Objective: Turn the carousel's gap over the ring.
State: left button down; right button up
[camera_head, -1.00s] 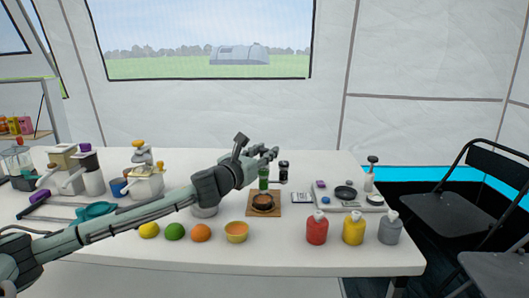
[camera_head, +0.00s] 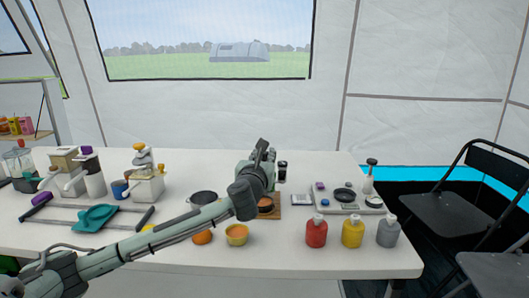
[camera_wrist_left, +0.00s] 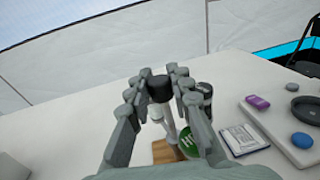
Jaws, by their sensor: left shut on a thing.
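My left gripper (camera_head: 264,153) is over the wooden board (camera_head: 276,212) in the head view. In the left wrist view the gripper (camera_wrist_left: 160,76) has its fingers on both sides of a black cap (camera_wrist_left: 159,90) on a pale upright stem, and it is shut on it. Beside the stem are a green round part (camera_wrist_left: 188,141) and a dark jar (camera_wrist_left: 204,90); the dark jar (camera_head: 283,169) shows behind the gripper in the head view. These seem to belong to the carousel, but its gap is not visible. A dark-rimmed ring (camera_head: 266,206) on the board is partly hidden by my arm. My right gripper is out of view.
An orange bowl (camera_head: 237,235) and an orange fruit (camera_head: 202,237) are in front of the board. Red (camera_head: 316,232), yellow (camera_head: 352,231) and grey (camera_head: 388,232) bottles stand front right. A tray (camera_head: 373,206) with small items is at right. A dark pot (camera_head: 203,198) is left.

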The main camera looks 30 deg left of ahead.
pick_arm(q)
jog(key=n+g+y, duration=0.6)
jog(key=y, duration=0.1)
jog(key=shift+d+n+g+y, duration=0.15)
jog(key=shift+n+g+y, duration=0.15)
jog(key=n+g+y, duration=0.1)
jog(key=n+g, duration=0.1)
jog(key=g, duration=0.1)
jog(key=n+g+y, duration=0.1)
jog(key=n+g, duration=0.1)
jog(key=g, duration=0.1)
jog(key=shift+y, duration=0.3)
jog(key=shift+n+g, duration=1.6)
jog(key=shift+g, duration=1.1)
jog(key=c, duration=1.3)
grip_release()
jog(key=shift+a, duration=0.2)
jog(key=shift+c, duration=0.2)
jog(key=shift+d, duration=0.15)
jog(key=d, duration=0.7)
jog(key=w+d, duration=0.1)
jog(key=d, duration=0.3)
jog(key=shift+d, duration=0.35)
